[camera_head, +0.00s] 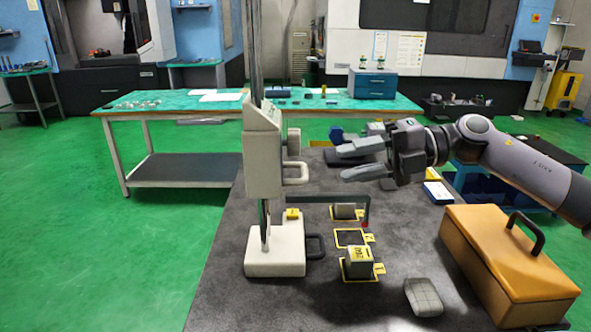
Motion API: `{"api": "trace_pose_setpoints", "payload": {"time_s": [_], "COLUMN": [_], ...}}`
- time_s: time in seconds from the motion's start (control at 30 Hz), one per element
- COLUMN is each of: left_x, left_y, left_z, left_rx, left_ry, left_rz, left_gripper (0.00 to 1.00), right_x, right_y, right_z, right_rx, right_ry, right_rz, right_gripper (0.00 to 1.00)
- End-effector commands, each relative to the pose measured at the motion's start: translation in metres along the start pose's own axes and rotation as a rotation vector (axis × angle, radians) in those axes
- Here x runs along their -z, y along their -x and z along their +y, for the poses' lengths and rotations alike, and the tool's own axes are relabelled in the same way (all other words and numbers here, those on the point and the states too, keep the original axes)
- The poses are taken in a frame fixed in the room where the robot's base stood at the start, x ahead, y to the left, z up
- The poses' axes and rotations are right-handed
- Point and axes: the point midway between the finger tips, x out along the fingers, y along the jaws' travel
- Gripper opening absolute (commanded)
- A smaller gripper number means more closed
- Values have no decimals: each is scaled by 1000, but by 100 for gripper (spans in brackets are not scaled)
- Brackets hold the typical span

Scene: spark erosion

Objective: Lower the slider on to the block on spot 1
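The height gauge stands upright on its pale base (275,250). Its cream slider (263,160) is high on the column, with a looped handle (296,172) on its right side. A thin dark arm (330,197) reaches right from below the slider and ends in a downward red-tipped piece (366,215). The block (360,264) sits on spot 1, inside a yellow outline, with a label on top. The arm's tip appears above and behind this block, apart from it. My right gripper (346,160) is open and empty, fingers pointing left toward the handle, short of it. My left gripper is out of view.
An orange toolbox (505,262) stands at the right, with a grey rounded object (423,297) nearby. The dark table (235,305) is clear at front left.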

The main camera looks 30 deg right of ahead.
Motion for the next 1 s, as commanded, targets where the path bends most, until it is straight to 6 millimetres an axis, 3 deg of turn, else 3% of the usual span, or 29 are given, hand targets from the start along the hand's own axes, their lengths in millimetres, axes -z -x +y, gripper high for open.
{"api": "trace_pose_setpoints", "payload": {"time_s": [0.37, 1.0], "left_x": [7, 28], "left_y": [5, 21], "left_z": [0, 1], "left_rx": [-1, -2], "left_ry": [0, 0], "left_rz": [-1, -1], "left_gripper": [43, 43], "right_x": [0, 0], "right_y": [-12, -64], "right_z": [3, 2], "right_rx": [-3, -3], "right_ry": [1, -1], "right_rz": [-1, 0], "right_gripper": [38, 38]}}
